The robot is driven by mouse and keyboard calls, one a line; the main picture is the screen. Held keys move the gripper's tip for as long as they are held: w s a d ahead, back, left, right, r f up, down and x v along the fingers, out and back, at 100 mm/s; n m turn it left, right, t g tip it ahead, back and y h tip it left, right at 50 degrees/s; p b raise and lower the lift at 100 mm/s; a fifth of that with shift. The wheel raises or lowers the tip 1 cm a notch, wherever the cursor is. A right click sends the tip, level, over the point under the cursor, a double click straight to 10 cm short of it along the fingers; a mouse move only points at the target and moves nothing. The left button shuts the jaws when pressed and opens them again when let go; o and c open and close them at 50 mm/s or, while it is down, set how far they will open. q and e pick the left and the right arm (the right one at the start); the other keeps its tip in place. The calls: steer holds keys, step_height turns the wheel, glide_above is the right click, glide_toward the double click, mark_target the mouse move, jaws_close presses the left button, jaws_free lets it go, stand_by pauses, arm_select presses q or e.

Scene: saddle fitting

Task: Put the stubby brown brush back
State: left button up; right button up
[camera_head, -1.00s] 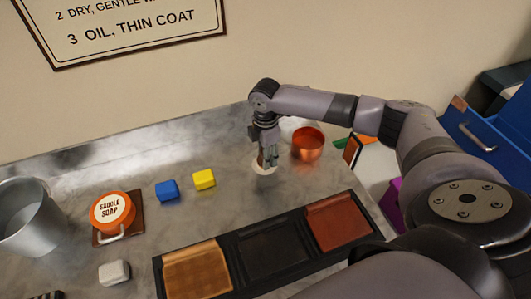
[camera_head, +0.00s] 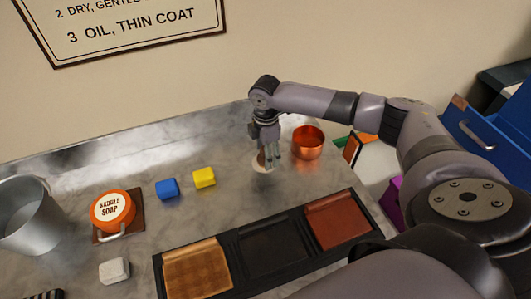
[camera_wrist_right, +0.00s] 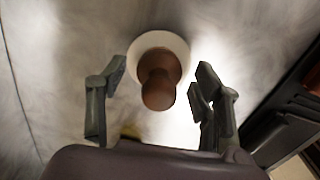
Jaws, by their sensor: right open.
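The stubby brown brush (camera_wrist_right: 158,80) has a short rounded brown handle and stands on a round white base or disc. In the head view it is a small brown shape (camera_head: 261,159) on the grey worktop, partly covered by my right gripper (camera_head: 269,155). In the right wrist view the fingers of my right gripper (camera_wrist_right: 160,95) are spread, one on each side of the handle, with gaps between. My left gripper is not in view.
A copper bowl (camera_head: 308,143) stands close right of my right gripper. A black tray with three compartments (camera_head: 232,263) lies in front. Yellow (camera_head: 204,177) and blue (camera_head: 167,189) blocks, saddle soap (camera_head: 112,209), a white block (camera_head: 114,270) and a metal bucket (camera_head: 28,225) are left.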

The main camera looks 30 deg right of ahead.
step_height(320, 180, up, 11)
steer(key=shift+f+b, duration=0.15)
steer(key=shift+b, duration=0.85)
steer(key=shift+r, duration=0.55)
steer(key=shift+f, duration=0.1)
